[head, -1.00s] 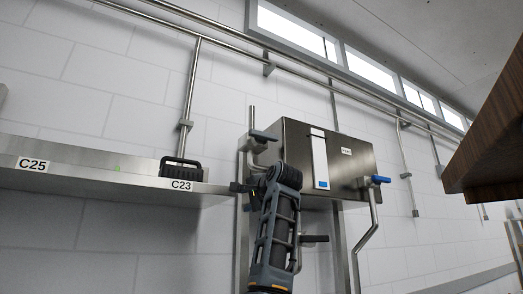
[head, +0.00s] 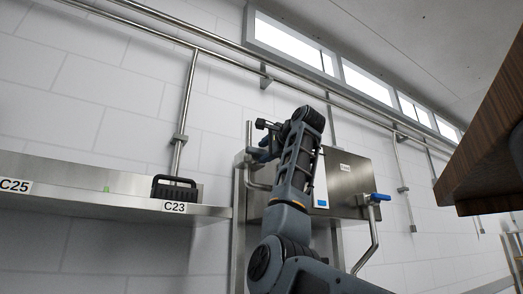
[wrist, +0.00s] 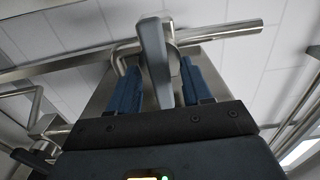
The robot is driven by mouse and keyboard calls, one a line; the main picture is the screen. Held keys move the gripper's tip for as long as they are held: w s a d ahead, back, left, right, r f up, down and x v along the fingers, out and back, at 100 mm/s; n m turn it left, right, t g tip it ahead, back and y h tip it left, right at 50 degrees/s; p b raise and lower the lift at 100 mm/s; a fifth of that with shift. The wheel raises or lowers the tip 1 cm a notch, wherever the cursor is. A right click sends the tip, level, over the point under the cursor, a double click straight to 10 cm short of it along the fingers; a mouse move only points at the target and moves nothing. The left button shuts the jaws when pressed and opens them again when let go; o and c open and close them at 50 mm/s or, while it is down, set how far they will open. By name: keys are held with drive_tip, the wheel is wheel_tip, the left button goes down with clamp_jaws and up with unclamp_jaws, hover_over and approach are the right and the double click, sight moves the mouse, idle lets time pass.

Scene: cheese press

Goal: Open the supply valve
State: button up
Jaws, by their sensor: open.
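Two lever valves flank a steel box. The left valve (head: 257,154) is at the box's upper left on a bent pipe; the right valve (head: 380,197) has a blue lever. I cannot tell from the labels which is the supply valve. My gripper (head: 270,140) is raised at the left valve and partly hides it. In the wrist view, my gripper (wrist: 162,85) is open, its two dark blue fingers apart. A grey lever (wrist: 153,55) stands between them, with a steel pipe behind. Whether either finger touches the lever is unclear.
The steel box (head: 348,180) has a gauge strip, partly hidden by my arm. A steel shelf (head: 110,200) at left holds a black-handled item (head: 174,188). Pipes run along the white tiled wall. A brown wooden piece (head: 480,165) juts in at right.

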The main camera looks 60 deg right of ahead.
drive_tip(key=shift+x, duration=1.15)
clamp_jaws()
